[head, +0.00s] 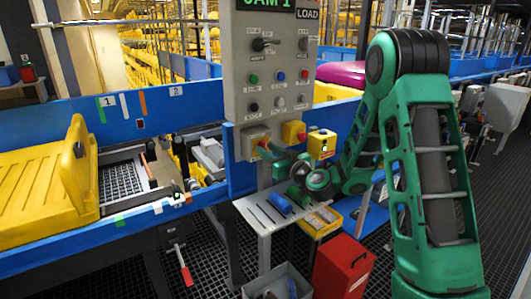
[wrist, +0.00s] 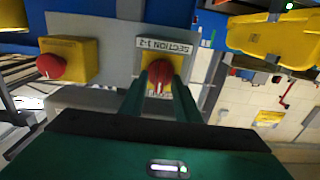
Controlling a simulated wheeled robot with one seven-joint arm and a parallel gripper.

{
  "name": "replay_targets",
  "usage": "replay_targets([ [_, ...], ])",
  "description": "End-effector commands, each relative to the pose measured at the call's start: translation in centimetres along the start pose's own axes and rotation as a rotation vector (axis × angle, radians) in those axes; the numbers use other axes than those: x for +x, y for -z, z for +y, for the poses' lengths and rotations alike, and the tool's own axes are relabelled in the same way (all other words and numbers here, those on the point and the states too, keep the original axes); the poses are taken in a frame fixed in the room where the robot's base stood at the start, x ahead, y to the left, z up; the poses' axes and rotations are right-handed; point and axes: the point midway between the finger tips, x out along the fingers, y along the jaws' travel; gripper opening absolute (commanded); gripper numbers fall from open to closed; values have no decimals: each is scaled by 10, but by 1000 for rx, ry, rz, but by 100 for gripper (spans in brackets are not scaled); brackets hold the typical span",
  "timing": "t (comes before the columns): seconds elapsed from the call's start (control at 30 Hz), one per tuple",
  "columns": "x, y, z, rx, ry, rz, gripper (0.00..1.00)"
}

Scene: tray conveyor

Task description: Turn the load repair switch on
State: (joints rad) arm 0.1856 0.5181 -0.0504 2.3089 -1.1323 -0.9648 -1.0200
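A grey control panel (head: 277,80) stands upright, with a LOAD sign at its top right. A yellow switch box (head: 257,137) is low on its left, beside another box with a red knob (head: 300,133). My gripper (head: 268,149) is at the left box. In the wrist view, which is upside down, a red knob (wrist: 159,74) sits between my fingertips (wrist: 160,82) under a label reading SECTION 1-2. I cannot tell whether the fingers touch it. The second red knob (wrist: 50,66) is to the left there. I cannot read which switch is marked load repair.
Black selector knobs (head: 262,44) and several buttons sit higher on the panel. A small shelf (head: 272,218) with a blue and a green item is below my gripper. A red box (head: 342,266) and a grey bin (head: 280,282) stand lower. The blue-sided conveyor (head: 60,257) is left.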

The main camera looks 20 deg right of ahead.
Motion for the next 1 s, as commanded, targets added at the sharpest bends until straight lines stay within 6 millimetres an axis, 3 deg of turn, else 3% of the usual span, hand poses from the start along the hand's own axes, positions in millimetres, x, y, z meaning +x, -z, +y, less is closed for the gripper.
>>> replay_targets([
  [0.07,0,0,0,0,0,0,25],
  [0.17,0,0,0,0,-1,0,1],
  [0.2,0,0,1,0,-1,0,0],
  [0.67,-1,0,2,78,-2,0,0],
  [1.0,-1,0,4,345,-3,0,0],
])
